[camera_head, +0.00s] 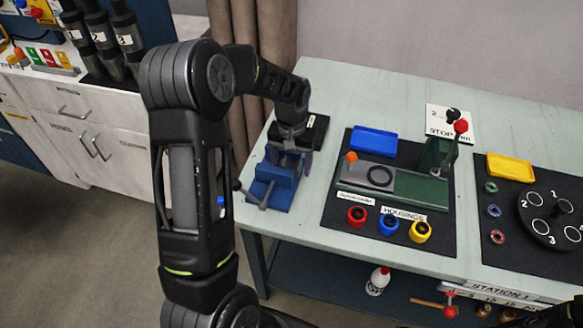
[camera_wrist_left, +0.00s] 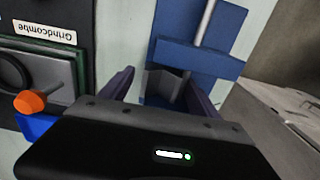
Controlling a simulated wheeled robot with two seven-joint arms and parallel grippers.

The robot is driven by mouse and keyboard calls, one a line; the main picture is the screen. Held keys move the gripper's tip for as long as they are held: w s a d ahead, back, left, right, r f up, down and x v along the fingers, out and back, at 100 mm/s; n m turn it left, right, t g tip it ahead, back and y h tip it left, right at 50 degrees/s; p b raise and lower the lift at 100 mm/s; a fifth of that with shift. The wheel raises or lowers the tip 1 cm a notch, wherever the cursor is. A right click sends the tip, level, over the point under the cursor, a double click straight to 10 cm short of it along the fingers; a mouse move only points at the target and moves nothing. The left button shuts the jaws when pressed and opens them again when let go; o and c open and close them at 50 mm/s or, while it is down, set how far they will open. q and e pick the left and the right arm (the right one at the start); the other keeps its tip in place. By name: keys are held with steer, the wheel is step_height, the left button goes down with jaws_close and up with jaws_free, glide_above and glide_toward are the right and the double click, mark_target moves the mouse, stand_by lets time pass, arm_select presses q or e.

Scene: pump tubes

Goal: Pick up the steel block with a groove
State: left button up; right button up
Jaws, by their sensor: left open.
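A dark grey steel block with a groove (camera_wrist_left: 165,82) shows in the left wrist view, at the blue vise (camera_wrist_left: 200,62). My left gripper (camera_wrist_left: 160,88) is open, with one finger on each side of the block; I cannot tell whether either finger touches it. In the head view the blue vise (camera_head: 272,188) stands at the table's left end, and my left gripper (camera_head: 288,150) is low over its back part. The gripper and wrist hide the block there. My right gripper is not recognisable in either view.
Right of the vise, a dark mat holds a green fixture (camera_head: 415,190) with an orange knob (camera_head: 351,158), a blue tray (camera_head: 374,141) and red, blue and yellow rings. A yellow tray (camera_head: 509,165) and a black numbered disc (camera_head: 548,218) lie farther right.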

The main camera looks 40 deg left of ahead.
arm_select(q)
jaws_close()
stand_by(0.7)
